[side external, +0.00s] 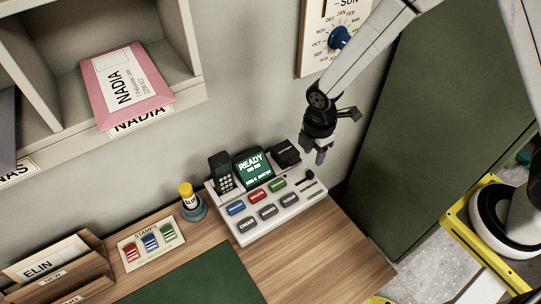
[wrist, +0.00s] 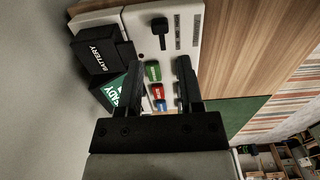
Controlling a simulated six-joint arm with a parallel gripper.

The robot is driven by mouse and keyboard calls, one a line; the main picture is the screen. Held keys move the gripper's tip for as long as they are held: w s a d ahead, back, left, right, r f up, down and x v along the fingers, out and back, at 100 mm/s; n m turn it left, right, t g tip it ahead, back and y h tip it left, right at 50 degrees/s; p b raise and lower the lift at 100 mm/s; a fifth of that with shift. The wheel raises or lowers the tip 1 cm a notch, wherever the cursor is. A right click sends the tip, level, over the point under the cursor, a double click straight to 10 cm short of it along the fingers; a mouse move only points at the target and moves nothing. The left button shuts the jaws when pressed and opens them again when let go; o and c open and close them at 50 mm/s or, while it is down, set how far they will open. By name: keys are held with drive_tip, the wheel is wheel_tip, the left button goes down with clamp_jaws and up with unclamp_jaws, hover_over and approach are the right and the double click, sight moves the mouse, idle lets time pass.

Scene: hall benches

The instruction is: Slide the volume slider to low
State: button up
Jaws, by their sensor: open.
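The volume slider has a small black knob (side external: 310,174) at the right end of a pale answering machine (side external: 262,222) on the wooden desk. In the wrist view the black slider knob (wrist: 160,25) shows near the top, with small unreadable markings beside it. My gripper (side external: 320,152) is above the right end of the machine, apart from the slider. In the wrist view my gripper (wrist: 158,64) is open, with nothing between its fingers. The fingers point toward the machine, and the knob shows beyond their tips. I cannot read the slider's setting.
The machine carries a handset (side external: 221,172), a green screen reading READY (side external: 251,167), a black battery block (side external: 286,153) and several coloured buttons. A dark green panel (side external: 430,120) rises at right. Bare desk lies in front.

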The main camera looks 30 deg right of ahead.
sight(310, 172)
drive_tip(key=shift+f, duration=3.85)
clamp_jaws()
